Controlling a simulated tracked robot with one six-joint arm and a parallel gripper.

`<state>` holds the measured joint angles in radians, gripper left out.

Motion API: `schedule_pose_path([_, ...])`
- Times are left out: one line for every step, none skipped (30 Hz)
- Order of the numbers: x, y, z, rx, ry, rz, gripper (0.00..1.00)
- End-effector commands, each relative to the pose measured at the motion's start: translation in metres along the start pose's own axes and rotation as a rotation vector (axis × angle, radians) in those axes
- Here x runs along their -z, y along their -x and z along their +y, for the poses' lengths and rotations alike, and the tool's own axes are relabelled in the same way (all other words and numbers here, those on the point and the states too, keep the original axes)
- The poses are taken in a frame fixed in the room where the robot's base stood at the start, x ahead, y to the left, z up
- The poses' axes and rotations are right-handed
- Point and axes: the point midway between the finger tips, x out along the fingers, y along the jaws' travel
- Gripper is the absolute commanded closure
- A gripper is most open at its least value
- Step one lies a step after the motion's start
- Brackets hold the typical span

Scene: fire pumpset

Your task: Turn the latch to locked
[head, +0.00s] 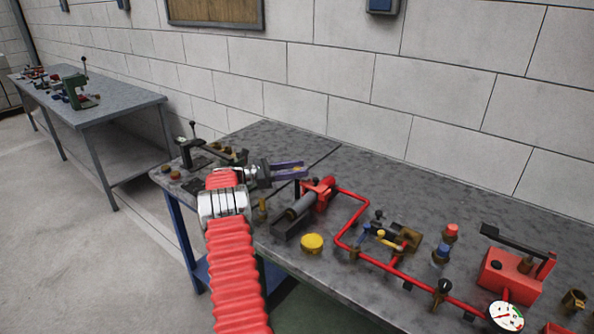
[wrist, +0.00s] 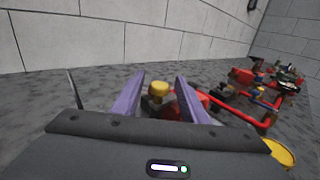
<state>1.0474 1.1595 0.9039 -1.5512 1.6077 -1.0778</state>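My gripper (head: 303,169) reaches right over the bench from the red-sleeved arm, above and left of the red pump head (head: 325,189). In the wrist view its two purple fingers (wrist: 160,78) stand apart with a gap between them. A yellow knob (wrist: 158,88) on a dark base shows in that gap, beyond the fingers; I cannot tell whether they touch it. Red parts (wrist: 203,101) lie just right of the right finger. No part can be clearly told as the latch, and whether it is locked cannot be read.
A grey cylinder (head: 300,207) joins the pump head, with red pipe (head: 383,266) running right to a gauge (head: 506,316). A yellow cap (head: 312,243) sits in front. A lever device (head: 198,152) stands behind my arm. The bench (head: 440,195) is clear toward the wall.

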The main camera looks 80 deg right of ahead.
Motion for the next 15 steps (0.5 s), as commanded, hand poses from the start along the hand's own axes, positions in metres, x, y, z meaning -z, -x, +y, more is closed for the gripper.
schedule_pose_path([0.000,0.004,0.000,-0.001,0.000,0.000,0.60])
schedule_pose_path([0.000,0.006,0.000,-0.001,0.000,0.000,0.60])
schedule_pose_path([0.000,0.010,0.001,-0.002,0.000,0.000,0.60])
schedule_pose_path([0.000,0.013,0.001,-0.002,0.000,0.000,0.60])
schedule_pose_path([0.001,0.017,0.001,-0.003,0.000,0.000,0.60])
schedule_pose_path([0.001,0.023,0.001,-0.004,0.000,0.000,0.60])
schedule_pose_path([0.001,0.027,0.001,-0.004,0.000,0.000,0.60])
schedule_pose_path([0.001,0.031,0.001,-0.003,0.000,0.000,0.60])
schedule_pose_path([0.001,0.037,0.001,-0.003,-0.001,0.000,0.60])
schedule_pose_path([0.001,0.042,0.001,-0.003,-0.001,0.000,0.60])
schedule_pose_path([0.001,0.047,0.001,-0.004,-0.001,0.001,0.60])
schedule_pose_path([0.001,0.052,0.001,-0.003,-0.001,0.001,0.60])
schedule_pose_path([0.001,0.056,0.001,-0.002,-0.001,0.000,0.60])
schedule_pose_path([0.001,0.060,0.001,-0.002,-0.001,0.000,0.60])
schedule_pose_path([0.001,0.064,0.001,-0.002,0.000,0.000,0.60])
